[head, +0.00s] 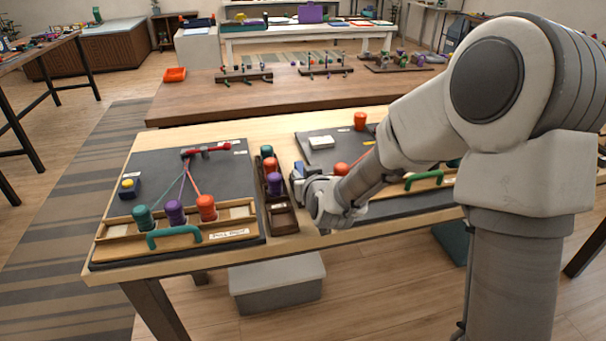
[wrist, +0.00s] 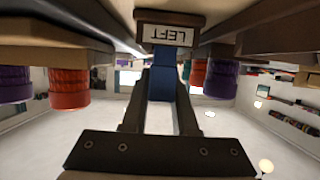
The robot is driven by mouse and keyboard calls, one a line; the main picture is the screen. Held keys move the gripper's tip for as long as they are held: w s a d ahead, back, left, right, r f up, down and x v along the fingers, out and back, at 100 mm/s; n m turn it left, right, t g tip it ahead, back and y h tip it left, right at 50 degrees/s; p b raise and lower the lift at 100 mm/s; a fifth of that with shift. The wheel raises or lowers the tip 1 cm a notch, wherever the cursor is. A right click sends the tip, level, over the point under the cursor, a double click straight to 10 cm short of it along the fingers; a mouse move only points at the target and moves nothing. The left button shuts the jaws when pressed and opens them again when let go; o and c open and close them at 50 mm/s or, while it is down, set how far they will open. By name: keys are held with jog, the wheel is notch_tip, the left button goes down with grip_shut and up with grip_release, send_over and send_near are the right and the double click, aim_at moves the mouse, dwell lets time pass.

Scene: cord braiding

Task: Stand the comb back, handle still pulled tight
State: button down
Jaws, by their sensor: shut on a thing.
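My gripper (head: 302,180) is beside the right side of the small bobbin rack, between the two dark boards. In the wrist view my gripper (wrist: 162,90) is shut on a blue piece, which I take to be the comb (wrist: 163,84); no teeth show. The comb (head: 298,170) also shows as a small blue patch in the head view. Behind it, in the wrist view, is a brown block with an upside-down LEFT label (wrist: 170,34). A teal handle (head: 175,239) is at the left board's front edge; whether it is pulled tight I cannot tell.
On the left board (head: 160,165), cords run from teal, purple and red bobbins (head: 206,207) to a red piece (head: 206,149). The bobbin rack (head: 283,222) stands close by. The right board has a green handle (head: 424,180), partly behind my arm. A yellow-topped button (head: 128,185) sits at left.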

jog(key=c, duration=0.6)
grip_release()
jog(key=shift+s, duration=0.15)
